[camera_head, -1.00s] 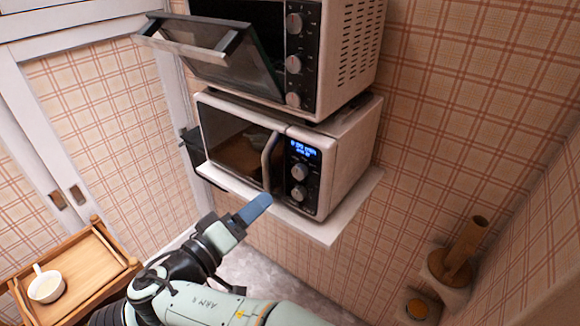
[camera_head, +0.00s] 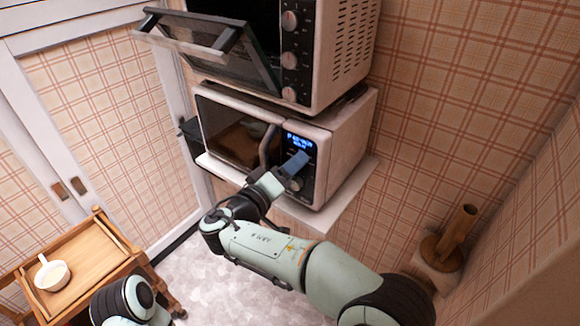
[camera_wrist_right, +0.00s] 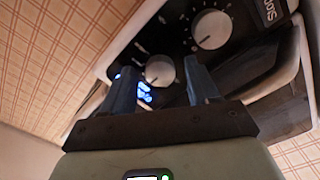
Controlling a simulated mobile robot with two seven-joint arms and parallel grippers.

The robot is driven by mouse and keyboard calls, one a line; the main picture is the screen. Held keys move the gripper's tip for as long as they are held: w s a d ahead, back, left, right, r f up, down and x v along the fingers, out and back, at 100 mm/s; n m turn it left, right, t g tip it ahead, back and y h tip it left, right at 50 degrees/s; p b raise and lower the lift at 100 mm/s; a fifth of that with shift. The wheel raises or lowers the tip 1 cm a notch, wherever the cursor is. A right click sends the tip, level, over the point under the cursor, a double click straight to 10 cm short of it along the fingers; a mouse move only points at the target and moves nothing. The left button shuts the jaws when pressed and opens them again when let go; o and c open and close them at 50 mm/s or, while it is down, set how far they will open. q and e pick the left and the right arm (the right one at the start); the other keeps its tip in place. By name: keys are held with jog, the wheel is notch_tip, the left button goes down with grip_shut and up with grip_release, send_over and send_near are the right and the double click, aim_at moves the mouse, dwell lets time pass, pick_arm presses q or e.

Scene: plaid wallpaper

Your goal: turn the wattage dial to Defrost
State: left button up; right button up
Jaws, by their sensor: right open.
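The white microwave (camera_head: 345,152) stands on a wall shelf, with a black control panel and a lit blue display (camera_head: 299,141). My right gripper (camera_head: 301,157) is at this panel, just below the display, and covers part of it. In the right wrist view, the upper dial (camera_wrist_right: 160,72), the one nearer the lit display (camera_wrist_right: 144,92), appears between the open blue fingers (camera_wrist_right: 163,64). I cannot tell whether they touch it. The lower dial (camera_wrist_right: 211,29) is outside the fingers. The dial labels are too small to read. My left gripper is not in view.
A toaster oven (camera_head: 335,50) with its door (camera_head: 225,45) hanging open stands above the microwave. The microwave handle (camera_head: 268,146) is close left of my right gripper. The shelf (camera_head: 335,215) edge lies below.

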jog(key=c, duration=1)
jog(key=shift+c, duration=0.2)
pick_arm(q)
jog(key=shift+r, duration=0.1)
pick_arm(e)
jog(key=shift+n, duration=0.4)
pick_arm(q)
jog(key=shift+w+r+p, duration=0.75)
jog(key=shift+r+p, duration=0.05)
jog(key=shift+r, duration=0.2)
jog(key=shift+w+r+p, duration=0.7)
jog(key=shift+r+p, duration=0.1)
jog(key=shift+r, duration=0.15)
pick_arm(e)
jog(key=shift+n, duration=4)
jog(key=o, duration=1)
